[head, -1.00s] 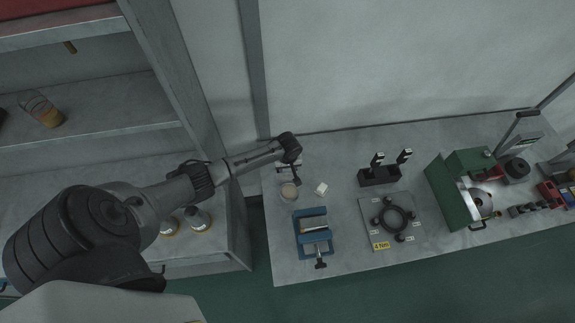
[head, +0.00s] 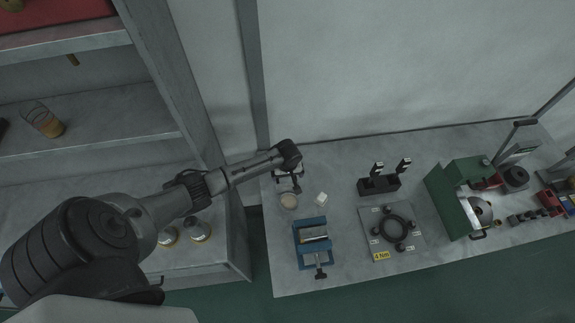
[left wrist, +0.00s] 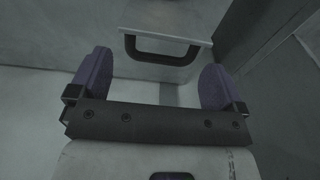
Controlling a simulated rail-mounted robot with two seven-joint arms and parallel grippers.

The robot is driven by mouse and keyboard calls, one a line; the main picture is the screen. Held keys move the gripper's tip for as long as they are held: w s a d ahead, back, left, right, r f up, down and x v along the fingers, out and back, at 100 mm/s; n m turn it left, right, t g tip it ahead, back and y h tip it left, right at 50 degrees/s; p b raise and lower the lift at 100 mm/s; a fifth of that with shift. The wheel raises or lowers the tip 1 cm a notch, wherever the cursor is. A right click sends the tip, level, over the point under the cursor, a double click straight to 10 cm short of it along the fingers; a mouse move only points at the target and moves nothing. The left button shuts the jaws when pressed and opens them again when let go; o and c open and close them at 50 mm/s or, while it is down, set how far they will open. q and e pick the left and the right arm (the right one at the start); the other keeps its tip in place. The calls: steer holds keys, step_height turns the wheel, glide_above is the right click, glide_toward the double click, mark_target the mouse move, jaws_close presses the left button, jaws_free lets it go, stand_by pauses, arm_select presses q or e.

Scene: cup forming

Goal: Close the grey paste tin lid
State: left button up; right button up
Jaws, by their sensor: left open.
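The grey paste tin (head: 289,201) stands at the left end of the workbench and shows as a small round shape with a pale beige top. I cannot make out its lid as a separate part. My left gripper (head: 288,182) is just behind the tin, toward the wall, with its jaws apart and nothing seen between them. In the left wrist view the two purple fingers (left wrist: 154,75) stand wide apart and empty. A pale panel with a dark handle (left wrist: 161,52) lies beyond them; the tin is not identifiable there. My right gripper is out of view.
A small white block (head: 321,199) lies right of the tin, and a blue vise (head: 312,240) stands in front. A plate with a dark ring (head: 394,228), a black stand (head: 379,184) and a green machine (head: 453,200) are further right. The wall is close behind.

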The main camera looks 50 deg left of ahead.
arm_select(q)
step_height(320, 180, up, 12)
steer(key=d, duration=0.1)
steer(key=shift+s, duration=0.3)
steer(key=shift+c, duration=0.4)
